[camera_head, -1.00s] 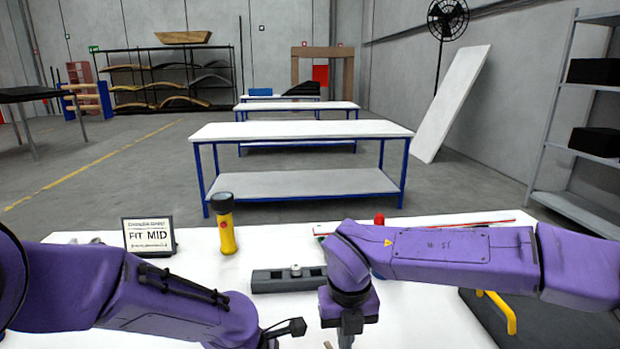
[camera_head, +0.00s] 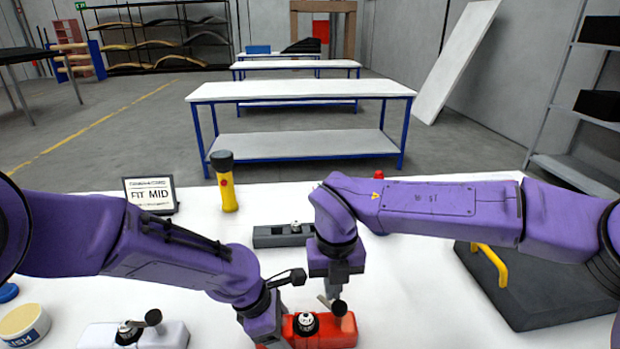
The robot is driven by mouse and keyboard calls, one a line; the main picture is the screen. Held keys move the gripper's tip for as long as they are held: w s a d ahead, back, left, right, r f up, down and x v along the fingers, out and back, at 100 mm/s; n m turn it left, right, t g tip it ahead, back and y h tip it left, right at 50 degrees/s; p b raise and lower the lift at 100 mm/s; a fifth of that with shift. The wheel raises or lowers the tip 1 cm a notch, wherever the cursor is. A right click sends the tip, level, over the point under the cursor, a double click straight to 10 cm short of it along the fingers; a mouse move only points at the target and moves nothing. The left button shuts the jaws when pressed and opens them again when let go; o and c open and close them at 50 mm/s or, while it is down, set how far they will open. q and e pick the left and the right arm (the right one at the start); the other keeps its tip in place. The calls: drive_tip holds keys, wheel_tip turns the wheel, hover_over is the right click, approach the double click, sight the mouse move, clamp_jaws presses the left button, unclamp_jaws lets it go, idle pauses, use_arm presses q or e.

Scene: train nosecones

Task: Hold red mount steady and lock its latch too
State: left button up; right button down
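The red mount (camera_head: 340,337) lies on the white table at the bottom centre, partly cut off by the frame edge. A round dark and silver fitting (camera_head: 306,322) sits on its top, and a black-knobbed lever (camera_head: 340,307) shows just right of it. My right gripper (camera_head: 331,296) points down over the mount, close to the lever; its fingertips are small and partly hidden, so contact is unclear. My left arm ends at the left end of the mount; its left gripper (camera_head: 270,343) is mostly hidden and cut off by the bottom edge.
A white mount (camera_head: 165,335) with a black-knobbed lever stands at lower left beside a cream tub (camera_head: 24,325). A dark grey mount (camera_head: 270,238), a yellow flashlight (camera_head: 228,193) and a sign (camera_head: 150,195) stand behind. A dark tray (camera_head: 545,290) with a yellow handle lies right.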

drive_tip(key=shift+s+a, duration=0.1)
drive_tip(key=shift+a, duration=0.05)
idle(0.3)
drive_tip(key=shift+d+r, duration=1.15)
drive_tip(key=shift+r, duration=2.3)
drive_tip(key=shift+f, duration=3.7)
drive_tip(key=shift+a+f, duration=0.1)
